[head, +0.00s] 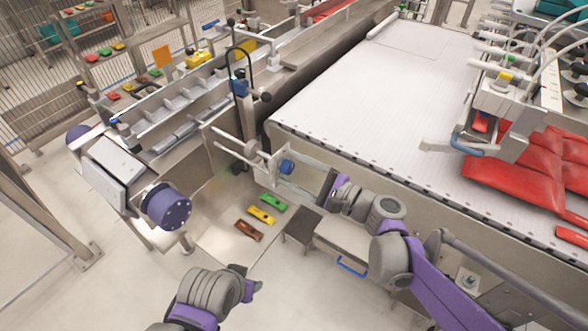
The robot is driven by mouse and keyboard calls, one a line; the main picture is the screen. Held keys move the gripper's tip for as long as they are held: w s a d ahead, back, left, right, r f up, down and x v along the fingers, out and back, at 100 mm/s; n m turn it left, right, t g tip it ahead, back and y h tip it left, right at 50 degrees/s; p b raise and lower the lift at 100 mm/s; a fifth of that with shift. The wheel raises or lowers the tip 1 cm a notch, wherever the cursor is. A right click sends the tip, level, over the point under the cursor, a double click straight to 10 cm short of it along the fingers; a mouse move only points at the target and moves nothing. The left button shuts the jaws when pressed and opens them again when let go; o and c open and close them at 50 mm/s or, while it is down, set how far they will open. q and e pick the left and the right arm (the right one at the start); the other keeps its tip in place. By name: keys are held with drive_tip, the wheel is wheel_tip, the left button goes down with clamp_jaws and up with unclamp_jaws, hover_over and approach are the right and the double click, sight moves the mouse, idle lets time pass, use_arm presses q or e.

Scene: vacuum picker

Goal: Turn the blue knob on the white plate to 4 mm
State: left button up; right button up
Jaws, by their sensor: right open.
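The blue knob (287,167) sits on the right side of the small white plate (262,157), beside the near left corner of the conveyor. Any scale or marking by the knob is too small to read. My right gripper (328,187) is open, to the right of the knob and slightly lower in the picture, apart from it. Its fingers are small here and partly lost against the metal behind them. My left gripper (250,284) is low in the picture, well below the plate and away from it; its finger opening does not show clearly.
A wide white conveyor (350,95) fills the middle right, with red bags (520,170) at its right. Green, yellow and brown packs (262,215) lie below the plate. A metal box with a blue handle (352,267) stands under my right arm. A compartmented metal chute (190,95) runs behind.

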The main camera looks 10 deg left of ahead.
drive_tip(key=v, duration=1)
drive_tip(key=shift+d, duration=0.4)
drive_tip(key=shift+s, duration=0.15)
